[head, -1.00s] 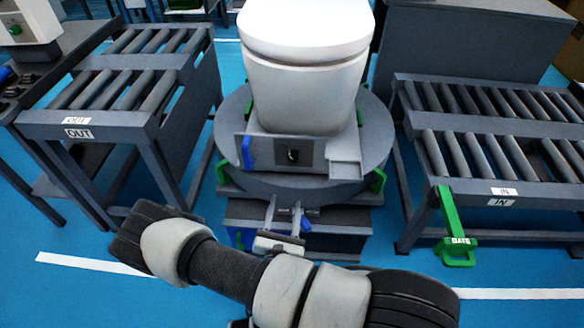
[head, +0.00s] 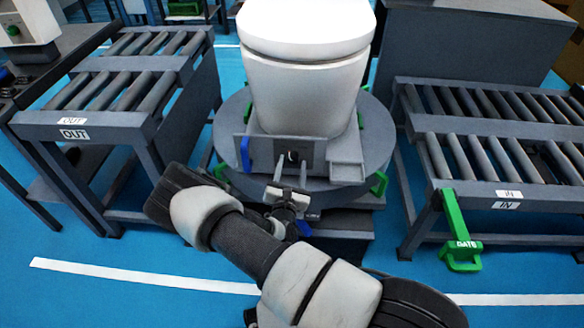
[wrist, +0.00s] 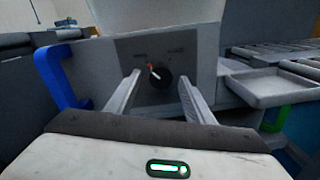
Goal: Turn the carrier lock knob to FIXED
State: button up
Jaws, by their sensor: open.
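The carrier lock knob (wrist: 161,80) is a dark round knob with a red and white pointer, on the grey front panel (wrist: 205,62) of the carrier. Its pointer is tilted up and left. Small labels sit above it on the left and right, too blurred to read. My gripper (wrist: 159,77) is open, with one finger on each side of the knob in the picture. I cannot tell whether the fingers touch it. In the head view my gripper (head: 290,163) reaches up to the panel, and the knob (head: 292,155) shows between the fingers.
A white toilet (head: 305,85) stands on the carrier above the panel. A blue handle (wrist: 60,78) is left of the knob, and a grey tray (wrist: 272,88) sticks out right. Roller conveyors stand left (head: 120,80) and right (head: 480,155), the right one with a green gate handle (head: 457,230).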

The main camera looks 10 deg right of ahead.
jog(key=shift+w, duration=0.2)
jog(key=c, duration=1)
jog(key=shift+c, duration=0.2)
